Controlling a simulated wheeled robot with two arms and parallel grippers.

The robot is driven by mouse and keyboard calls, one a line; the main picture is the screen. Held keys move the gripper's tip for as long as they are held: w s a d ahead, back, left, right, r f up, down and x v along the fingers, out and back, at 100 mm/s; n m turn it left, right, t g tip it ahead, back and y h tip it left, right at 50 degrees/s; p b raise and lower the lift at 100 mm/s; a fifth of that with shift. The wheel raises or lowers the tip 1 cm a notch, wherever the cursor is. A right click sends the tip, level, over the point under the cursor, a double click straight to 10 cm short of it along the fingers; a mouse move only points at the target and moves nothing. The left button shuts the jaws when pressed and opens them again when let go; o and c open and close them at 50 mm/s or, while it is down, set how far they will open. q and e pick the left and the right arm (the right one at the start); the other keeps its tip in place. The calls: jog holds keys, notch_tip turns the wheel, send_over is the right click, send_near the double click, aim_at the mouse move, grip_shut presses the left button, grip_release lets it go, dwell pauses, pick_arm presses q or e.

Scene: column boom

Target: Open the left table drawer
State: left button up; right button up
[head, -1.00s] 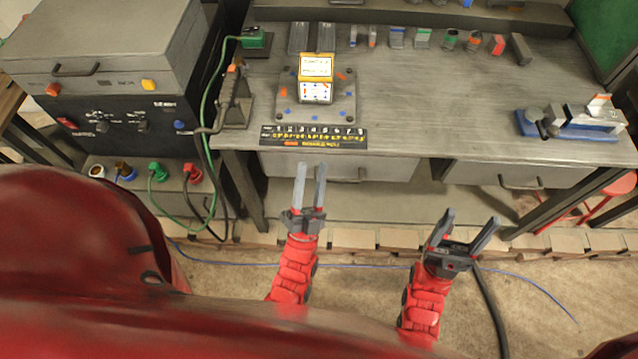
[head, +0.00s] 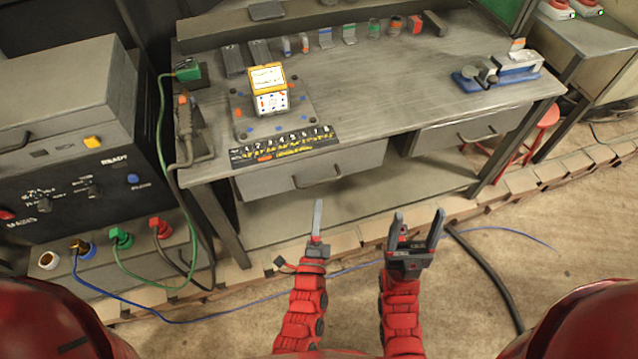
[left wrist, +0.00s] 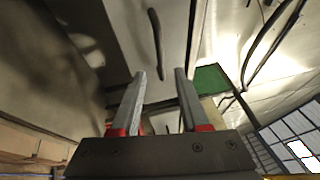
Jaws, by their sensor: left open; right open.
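The left table drawer (head: 262,180) is a grey front under the left part of the workbench (head: 400,88), and it looks shut. Its dark bar handle (head: 318,181) is near the middle of the front. The handle also shows in the left wrist view (left wrist: 156,44), ahead of the fingertips and between them. My left gripper (head: 317,215) is open and empty, below and in front of the handle, apart from it. Its fingers show spread in the left wrist view (left wrist: 160,78). My right gripper (head: 418,225) is open and empty, right of the left one.
The right drawer (head: 470,133) looks shut. A yellow-topped box (head: 268,85) on a plate and a blue-based vise (head: 495,75) stand on the bench. A machine with cables (head: 75,180) is at left. A red stool (head: 530,125) is behind at right.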

aim_at(320, 181)
pick_arm(q)
jog(key=b+x, duration=0.2)
jog(key=x, duration=0.6)
jog(key=shift+w, duration=0.4)
jog(key=shift+c, duration=0.3)
grip_shut()
dwell(0.6)
